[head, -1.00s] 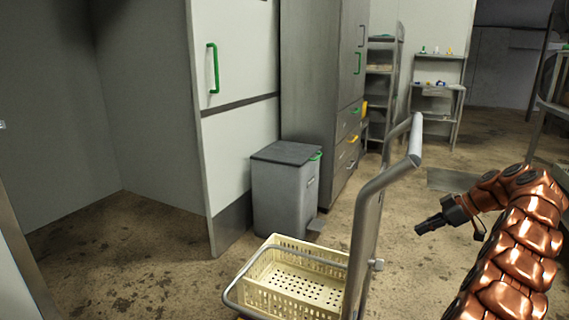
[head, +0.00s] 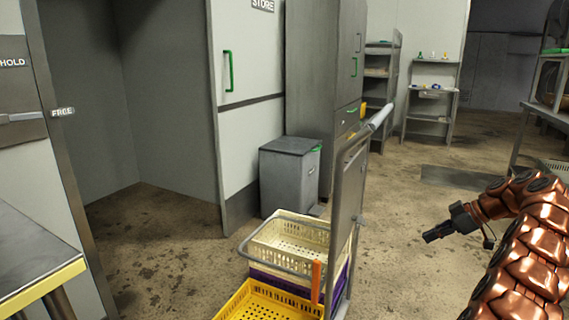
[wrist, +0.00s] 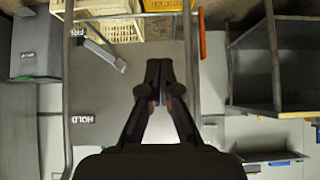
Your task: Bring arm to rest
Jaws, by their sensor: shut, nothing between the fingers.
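My arm, with copper-coloured segments, comes in from the lower right of the head view and bends to the left. My gripper (head: 433,235) is black, sits at the arm's end and points left and slightly down, in the air to the right of the trolley frame. In the wrist view my gripper (wrist: 158,68) shows its two fingers together at the tips, with nothing between them.
A trolley with a metal frame (head: 343,225) carries a cream crate (head: 285,262) and a yellow crate (head: 268,312). A grey bin (head: 290,178) stands behind it by the cabinets. A steel table (head: 30,255) is at lower left. Floor between trolley and arm is free.

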